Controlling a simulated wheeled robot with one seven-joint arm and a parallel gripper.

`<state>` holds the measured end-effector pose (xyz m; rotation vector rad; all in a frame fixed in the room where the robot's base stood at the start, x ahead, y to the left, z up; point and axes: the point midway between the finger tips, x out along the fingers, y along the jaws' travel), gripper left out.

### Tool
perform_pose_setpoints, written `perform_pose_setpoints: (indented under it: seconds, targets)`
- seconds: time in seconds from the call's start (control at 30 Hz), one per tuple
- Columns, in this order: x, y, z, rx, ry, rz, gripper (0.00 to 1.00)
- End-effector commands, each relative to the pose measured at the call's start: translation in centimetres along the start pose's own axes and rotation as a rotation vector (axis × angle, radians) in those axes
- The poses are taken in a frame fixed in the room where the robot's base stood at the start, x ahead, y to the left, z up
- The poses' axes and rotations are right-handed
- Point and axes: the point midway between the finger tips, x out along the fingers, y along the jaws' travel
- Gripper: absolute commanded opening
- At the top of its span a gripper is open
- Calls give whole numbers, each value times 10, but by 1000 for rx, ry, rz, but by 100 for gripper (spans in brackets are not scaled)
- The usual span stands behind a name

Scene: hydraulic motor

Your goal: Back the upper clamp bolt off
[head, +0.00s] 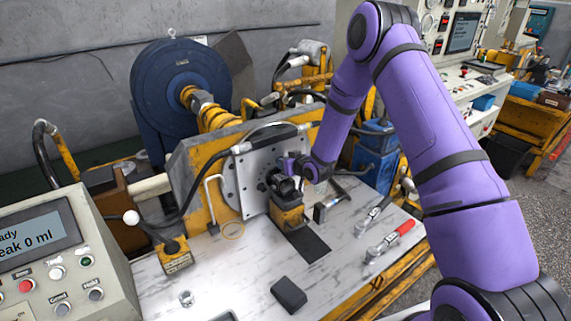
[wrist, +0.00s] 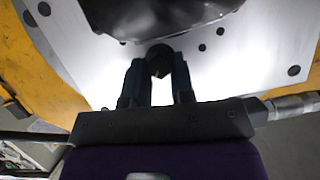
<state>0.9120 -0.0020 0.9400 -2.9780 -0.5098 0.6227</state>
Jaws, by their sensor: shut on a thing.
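The upper clamp bolt (wrist: 159,59) shows in the wrist view as a dark, faceted head in front of the pale metal plate. My gripper (wrist: 159,76) has one finger on each side of it and is shut on it. In the head view, my gripper (head: 288,166) reaches the upright mounting plate (head: 243,184) from the right, just above the dark motor (head: 284,186). The bolt is hidden in the head view by my gripper and the motor. How far the bolt sits in its hole cannot be told.
The motor sits over a yellow block (head: 289,217) on the bench (head: 245,275). A hose (head: 215,160) runs close left of the plate. The front middle is mostly clear.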

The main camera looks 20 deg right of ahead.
Motion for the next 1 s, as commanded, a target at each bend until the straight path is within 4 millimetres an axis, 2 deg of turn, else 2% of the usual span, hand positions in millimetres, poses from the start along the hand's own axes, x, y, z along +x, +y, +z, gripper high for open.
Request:
perform_pose_setpoints:
  seconds: [0.03, 0.07, 0.13, 0.17, 0.43, 0.57, 1.0]
  targets:
    - [0, 0, 0, 1, 0, 1, 0]
    - [0, 0, 0, 1, 0, 1, 30]
    - [0, 0, 0, 1, 0, 1, 46]
    - [0, 0, 0, 1, 0, 1, 48]
    - [-1, 0, 0, 2, 0, 0, 48]
    - [-10, 1, 0, 2, 0, 1, 48]
    - [-86, 1, 0, 2, -1, 2, 48]
